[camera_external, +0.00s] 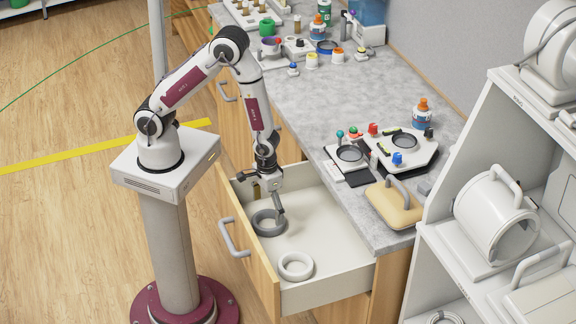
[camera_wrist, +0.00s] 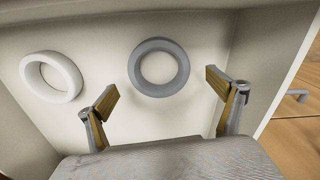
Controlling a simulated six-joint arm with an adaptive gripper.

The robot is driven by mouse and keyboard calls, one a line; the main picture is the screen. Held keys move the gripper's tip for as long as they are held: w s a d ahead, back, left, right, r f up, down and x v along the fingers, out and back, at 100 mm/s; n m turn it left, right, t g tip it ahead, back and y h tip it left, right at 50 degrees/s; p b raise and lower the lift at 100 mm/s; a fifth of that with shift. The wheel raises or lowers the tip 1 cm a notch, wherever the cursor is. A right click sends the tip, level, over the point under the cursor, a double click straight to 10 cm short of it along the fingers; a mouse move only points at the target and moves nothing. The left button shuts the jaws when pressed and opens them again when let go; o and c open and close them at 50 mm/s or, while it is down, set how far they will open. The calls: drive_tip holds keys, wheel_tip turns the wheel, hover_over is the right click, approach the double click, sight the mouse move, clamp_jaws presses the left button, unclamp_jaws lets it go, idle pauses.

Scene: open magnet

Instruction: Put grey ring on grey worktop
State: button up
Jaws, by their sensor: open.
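The grey ring (camera_external: 268,223) lies flat in the open drawer (camera_external: 325,262), near its left side. In the wrist view the grey ring (camera_wrist: 159,91) shows whole, a little beyond and between my fingertips, and nothing visibly touches it. My gripper (camera_external: 266,198) is in the drawer space, pointing down over the ring. In the wrist view my gripper (camera_wrist: 163,87) has its two fingers spread wide with nothing between them. The grey worktop (camera_external: 330,105) runs above and behind the drawer.
A white ring (camera_external: 296,266) lies in the drawer nearer its front. The worktop carries a tan block with a handle (camera_external: 395,203), a white tray of small parts (camera_external: 402,150) and bottles at the back. The middle of the worktop is clear. A white shelf unit (camera_external: 465,245) stands at the right.

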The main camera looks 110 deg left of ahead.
drive_tip(key=shift+a+r, duration=0.1)
drive_tip(key=shift+r, duration=1.75)
wheel_tip(320, 180, up, 20)
drive_tip(key=s+d+m+t, duration=0.3)
drive_tip(key=m, duration=0.2)
drive_tip(key=s+d+r+m+t, duration=0.2)
drive_tip(key=s+r+m, duration=0.4)
drive_tip(key=s+r, duration=0.6)
drive_tip(key=shift+d+t, duration=0.25)
drive_tip(key=shift+t, duration=0.05)
drive_tip(key=shift+o, duration=0.6)
drive_tip(key=shift+w, duration=0.2)
